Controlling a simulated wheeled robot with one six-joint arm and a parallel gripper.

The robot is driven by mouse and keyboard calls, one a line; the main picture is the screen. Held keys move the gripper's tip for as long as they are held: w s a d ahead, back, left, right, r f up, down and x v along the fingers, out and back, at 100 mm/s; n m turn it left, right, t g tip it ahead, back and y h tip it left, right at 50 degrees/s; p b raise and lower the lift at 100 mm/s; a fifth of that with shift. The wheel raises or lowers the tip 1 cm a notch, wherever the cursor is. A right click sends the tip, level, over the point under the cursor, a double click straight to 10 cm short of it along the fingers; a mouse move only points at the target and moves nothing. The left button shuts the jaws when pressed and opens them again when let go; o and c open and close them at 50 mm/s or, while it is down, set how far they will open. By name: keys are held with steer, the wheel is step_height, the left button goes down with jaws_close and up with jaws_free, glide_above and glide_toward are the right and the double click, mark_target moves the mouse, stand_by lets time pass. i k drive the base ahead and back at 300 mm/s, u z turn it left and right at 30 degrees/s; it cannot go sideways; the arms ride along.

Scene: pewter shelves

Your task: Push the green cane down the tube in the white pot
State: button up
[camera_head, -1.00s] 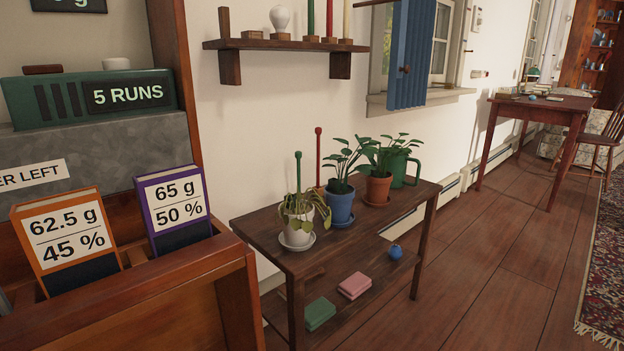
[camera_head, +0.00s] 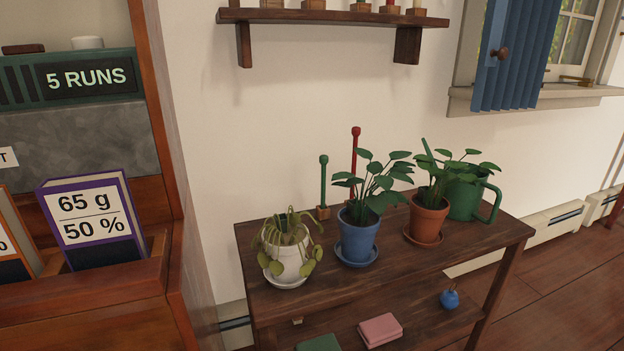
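The green cane (camera_head: 323,184) stands upright, its round knob on top and its foot in a small wooden block (camera_head: 322,213) on the plant table. It is behind and to the right of the white pot (camera_head: 288,262), which stands on a white saucer at the table's left end. The pot holds a drooping, yellowish plant (camera_head: 287,236). A small dark upright shape (camera_head: 289,216) shows among its leaves; I cannot tell whether it is the tube. My gripper is not in view.
A red cane (camera_head: 355,150) stands behind the blue pot (camera_head: 358,240). A terracotta pot (camera_head: 427,222) and green watering can (camera_head: 472,196) stand to the right. A wall shelf (camera_head: 325,17) hangs above. A wooden cabinet (camera_head: 178,240) is close on the left.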

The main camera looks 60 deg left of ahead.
mark_target(285, 240)
steer(key=u, duration=0.6)
steer(key=i, duration=0.8)
steer(key=u, duration=0.85)
